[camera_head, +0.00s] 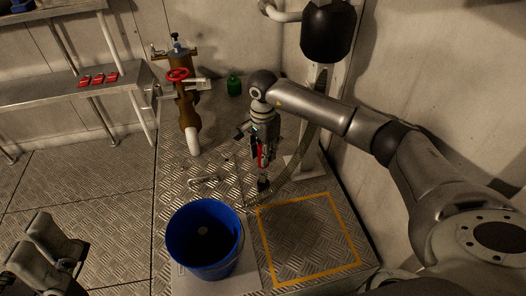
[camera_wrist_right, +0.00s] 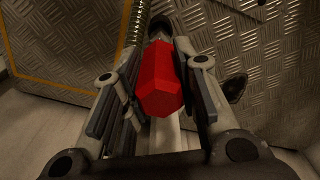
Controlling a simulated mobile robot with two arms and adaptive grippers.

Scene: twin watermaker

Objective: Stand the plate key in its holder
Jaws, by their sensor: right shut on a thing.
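The plate key (camera_head: 261,157) has a red handle and hangs roughly upright in my right gripper (camera_head: 262,143). In the right wrist view, the red six-sided handle (camera_wrist_right: 164,84) lies between the fingers of the right gripper (camera_wrist_right: 155,62), which is shut on it. Below the handle in the head view is a small dark piece (camera_head: 264,184) close to the metal deck. I cannot tell whether it is the holder or the key's lower end, or whether they touch. Grey jaw-like parts, apparently my left gripper (camera_head: 42,256), show at the lower left; their opening is unclear.
A blue bucket (camera_head: 205,240) stands at the front of the deck. A yellow-outlined square (camera_head: 308,237) beside it is empty. A ribbed hose (camera_head: 300,180) curves past the gripper. A valve pipe with a red wheel (camera_head: 178,75) and a green bottle (camera_head: 234,85) stand behind.

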